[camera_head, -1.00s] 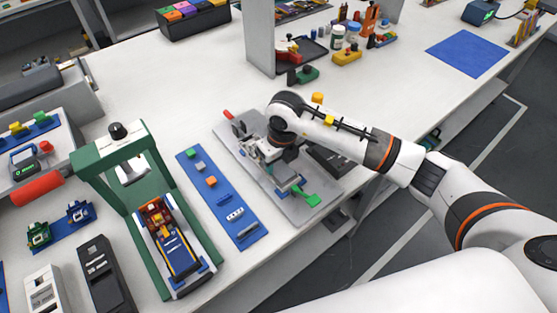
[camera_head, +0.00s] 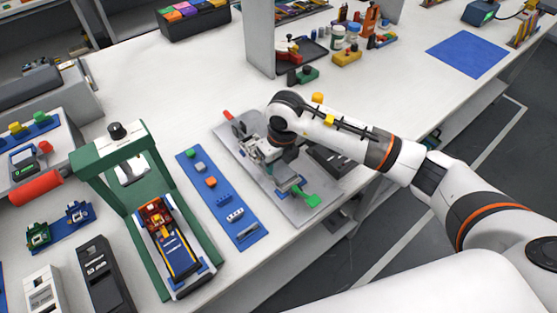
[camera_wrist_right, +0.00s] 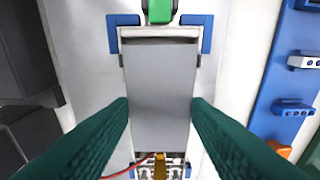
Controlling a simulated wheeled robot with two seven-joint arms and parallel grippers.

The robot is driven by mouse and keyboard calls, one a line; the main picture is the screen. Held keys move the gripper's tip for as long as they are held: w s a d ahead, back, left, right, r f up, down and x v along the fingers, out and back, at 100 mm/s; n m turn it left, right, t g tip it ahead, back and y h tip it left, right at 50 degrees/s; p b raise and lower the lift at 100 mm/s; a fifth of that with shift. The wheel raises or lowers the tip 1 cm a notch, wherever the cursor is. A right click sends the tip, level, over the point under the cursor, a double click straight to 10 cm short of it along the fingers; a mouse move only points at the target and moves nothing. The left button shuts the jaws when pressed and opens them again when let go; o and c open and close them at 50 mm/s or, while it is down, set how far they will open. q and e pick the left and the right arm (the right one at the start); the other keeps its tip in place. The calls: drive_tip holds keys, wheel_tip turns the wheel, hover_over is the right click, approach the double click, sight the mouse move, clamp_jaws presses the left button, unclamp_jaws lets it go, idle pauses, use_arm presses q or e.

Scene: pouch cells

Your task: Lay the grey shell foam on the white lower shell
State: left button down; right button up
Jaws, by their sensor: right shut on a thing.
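The grey shell foam (camera_wrist_right: 160,95) is a flat grey rectangle between the two green fingers of my right gripper (camera_wrist_right: 160,101) in the right wrist view. The fingers are shut on its long sides. The white lower shell (camera_wrist_right: 161,32) shows as a pale rim around the foam's far end, and the foam lies over it, lined up with it. I cannot tell whether the foam touches the shell. In the head view my right gripper (camera_head: 263,153) is low over the grey fixture plate (camera_head: 322,187), and its wrist hides much of the work. My left gripper is not in view.
Blue corner blocks (camera_wrist_right: 124,32) and a green clamp (camera_wrist_right: 159,11) stand at the shell's far end. A blue parts strip (camera_head: 222,200) lies left of the plate, beside a green press frame (camera_head: 150,215).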

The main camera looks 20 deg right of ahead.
sight(282, 172)
drive_tip(key=shift+f+b, duration=0.95)
drive_tip(key=shift+f, duration=0.15)
drive_tip(key=o, duration=1)
drive_tip(key=shift+r, duration=0.1)
drive_tip(key=r, duration=0.4)
drive_tip(key=s+r, duration=0.1)
drive_tip(key=r, duration=0.6)
drive_tip(key=shift+s+d+r+b, duration=0.2)
drive_tip(key=shift+d+r+b, duration=0.1)
drive_tip(key=shift+r+b, duration=0.1)
